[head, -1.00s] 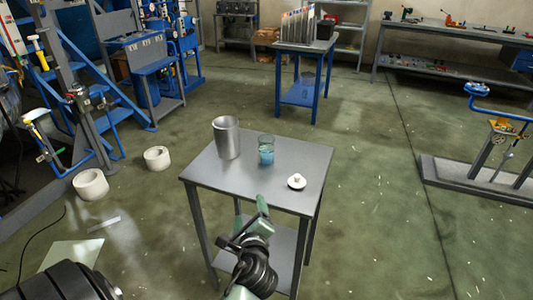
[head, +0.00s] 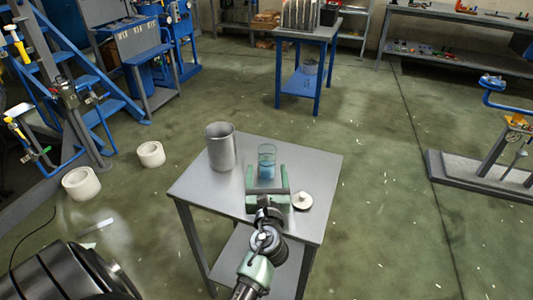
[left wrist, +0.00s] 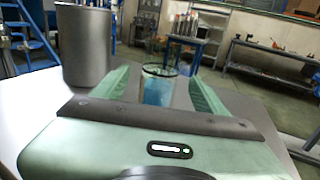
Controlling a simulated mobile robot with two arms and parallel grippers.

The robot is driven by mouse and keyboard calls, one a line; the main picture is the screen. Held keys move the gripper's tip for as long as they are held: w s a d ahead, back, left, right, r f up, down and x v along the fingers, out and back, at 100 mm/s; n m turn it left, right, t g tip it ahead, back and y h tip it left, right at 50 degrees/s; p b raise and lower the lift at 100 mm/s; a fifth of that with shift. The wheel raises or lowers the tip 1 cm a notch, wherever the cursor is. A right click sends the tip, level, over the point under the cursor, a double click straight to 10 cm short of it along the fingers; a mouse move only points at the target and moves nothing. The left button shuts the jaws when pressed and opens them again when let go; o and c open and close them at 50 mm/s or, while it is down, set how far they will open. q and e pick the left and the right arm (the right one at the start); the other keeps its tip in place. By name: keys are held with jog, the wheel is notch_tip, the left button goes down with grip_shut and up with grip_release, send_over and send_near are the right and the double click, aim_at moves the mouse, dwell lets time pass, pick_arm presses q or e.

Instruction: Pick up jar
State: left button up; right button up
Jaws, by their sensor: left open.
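The jar is a clear glass vessel (head: 267,157) with blue liquid in its lower part, standing upright on the small grey metal table (head: 325,170). My left gripper (head: 268,177) is over the table, its green fingers open and pointing at the jar. In the left wrist view the jar (left wrist: 158,88) stands between the two spread fingers, toward their far ends. No finger is seen touching it. My right gripper is not in view.
A metal cylinder (head: 221,147) stands left of the jar on the table. A white lid with a knob (head: 302,200) lies right of my gripper. White rolls (head: 81,184) lie on the floor at left. A blue-legged table (head: 304,75) stands farther back.

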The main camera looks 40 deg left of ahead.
aim_at(267, 166)
pick_arm(q)
jog(key=shift+x, duration=2.1)
jog(key=x, duration=0.3)
jog(key=shift+w+a+f, duration=0.2)
jog(key=shift+w+f, duration=0.05)
jog(key=shift+w, duration=0.05)
jog(key=shift+w+a, duration=0.15)
jog(key=shift+w, duration=0.1)
jog(key=shift+c, duration=0.6)
grip_shut()
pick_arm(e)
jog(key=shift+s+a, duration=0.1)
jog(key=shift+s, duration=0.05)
